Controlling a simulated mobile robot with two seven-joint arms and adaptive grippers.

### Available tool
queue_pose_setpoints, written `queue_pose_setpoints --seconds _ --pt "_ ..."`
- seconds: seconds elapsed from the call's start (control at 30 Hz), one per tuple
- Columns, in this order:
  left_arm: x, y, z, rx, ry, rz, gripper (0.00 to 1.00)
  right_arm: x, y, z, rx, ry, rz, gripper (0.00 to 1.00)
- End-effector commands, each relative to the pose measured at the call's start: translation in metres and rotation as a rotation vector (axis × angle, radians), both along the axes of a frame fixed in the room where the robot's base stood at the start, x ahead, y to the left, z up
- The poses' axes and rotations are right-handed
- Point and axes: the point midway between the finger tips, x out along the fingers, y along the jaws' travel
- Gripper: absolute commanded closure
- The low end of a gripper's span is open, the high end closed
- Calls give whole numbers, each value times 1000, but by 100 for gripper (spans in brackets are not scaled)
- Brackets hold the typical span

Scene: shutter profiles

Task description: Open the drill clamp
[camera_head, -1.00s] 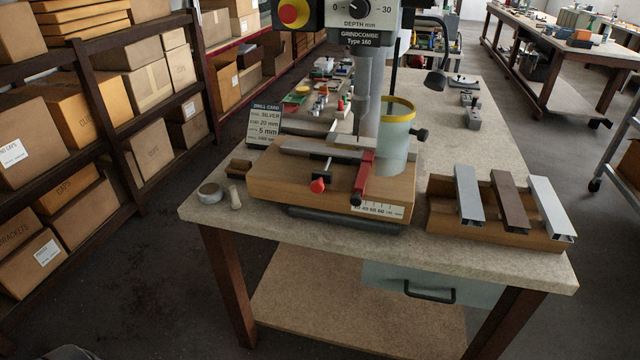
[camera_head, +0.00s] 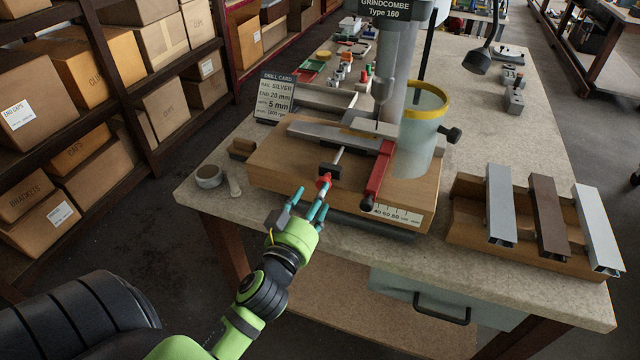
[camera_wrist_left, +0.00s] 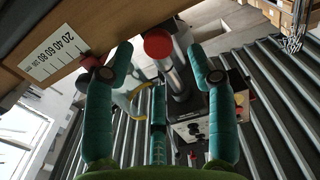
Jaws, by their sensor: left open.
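The drill clamp has a red knob (camera_head: 323,181) on a thin rod at the front of the wooden drill base (camera_head: 275,170). My left gripper (camera_head: 309,205) is open, with teal fingers spread close in front of the knob. In the left wrist view the red knob (camera_wrist_left: 158,43) shows between and beyond the fingertips. I cannot tell whether any finger touches it. My right gripper is not in view.
A red lever (camera_head: 379,172) with a black end stands right of the knob, near a scale label (camera_head: 398,213). A wooden rack (camera_head: 465,232) with several profiles is at the right. A tape roll (camera_head: 208,176) lies left. The drill column rises behind.

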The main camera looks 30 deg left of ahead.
Motion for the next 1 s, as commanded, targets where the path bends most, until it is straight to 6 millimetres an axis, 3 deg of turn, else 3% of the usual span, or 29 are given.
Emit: queue_pose_setpoints --seconds 0.2,0.53,0.57,0.7,1.0 --pt "26 6 1 2 0 0 43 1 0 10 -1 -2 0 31" --pt "31 8 -1 0 1 1 43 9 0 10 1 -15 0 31" --pt "31 8 -1 0 1 1 47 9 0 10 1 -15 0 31" --pt "31 8 0 0 1 1 100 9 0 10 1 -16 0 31" --pt "27 6 0 -1 -1 0 100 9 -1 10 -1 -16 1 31"
